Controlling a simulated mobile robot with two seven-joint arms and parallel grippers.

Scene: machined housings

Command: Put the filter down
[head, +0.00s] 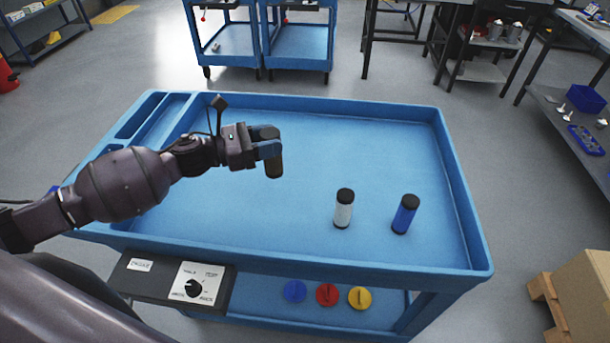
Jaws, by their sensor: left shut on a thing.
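My left gripper (266,147) reaches in from the left over the blue cart top (300,125). It is shut on a dark cylindrical filter (274,167), held roughly upright. The fingers hide part of it, and I cannot tell for certain whether its lower end touches the tray surface. Two more filters stand upright on the cart to the right: a white one with black ends (344,210) and a blue one with black ends (405,215). My right gripper is not in view.
The cart top has a raised rim (470,215) and narrow compartments (140,115) at left. A box with a dial (195,287) is on the front. Blue, red (327,294) and yellow discs lie on the lower shelf. The cart's centre and back right are clear.

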